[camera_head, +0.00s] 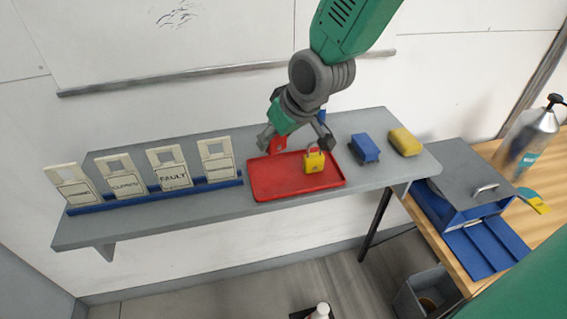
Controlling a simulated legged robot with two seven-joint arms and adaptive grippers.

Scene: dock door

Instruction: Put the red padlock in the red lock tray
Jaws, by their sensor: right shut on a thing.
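The red lock tray (265,187) lies on the grey wall shelf, right of its middle. A yellow padlock (314,163) is in the tray towards its right back side. My right gripper (291,141) reaches down from the top over the back edge of the tray. It is shut on the red padlock (278,146), which shows at the gripper's left side, by the tray's back left part. The gripper hides part of it, and I cannot tell whether it touches the tray. My left gripper is not in view.
Several label cards (169,168) stand in a blue rack left of the tray. A grey-lidded blue box (470,195) and a bottle (527,143) stand on the wooden bench.

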